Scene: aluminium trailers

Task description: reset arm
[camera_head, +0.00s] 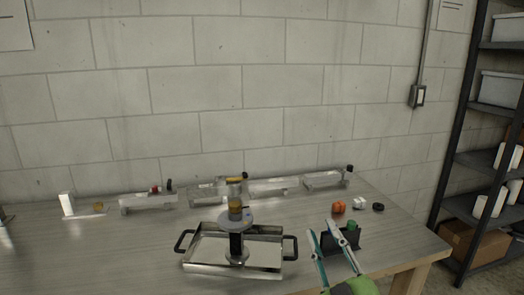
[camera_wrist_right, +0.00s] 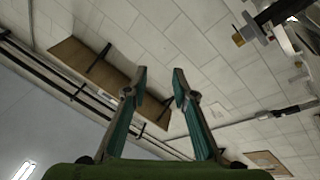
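My right gripper (camera_head: 325,229) is over the front right of the table in the head view. Its two teal fingers stand apart with nothing seen between them. It also shows open in the right wrist view (camera_wrist_right: 160,72), with a gap between the fingertips. My left gripper is not in view.
A metal tray (camera_head: 205,257) with black handles stands at the table's front, with a round stand (camera_head: 236,217) in it. A black box (camera_head: 345,240) is close behind my right gripper. Aluminium trailers (camera_head: 148,203) line the back. A dark shelf (camera_head: 476,105) stands right.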

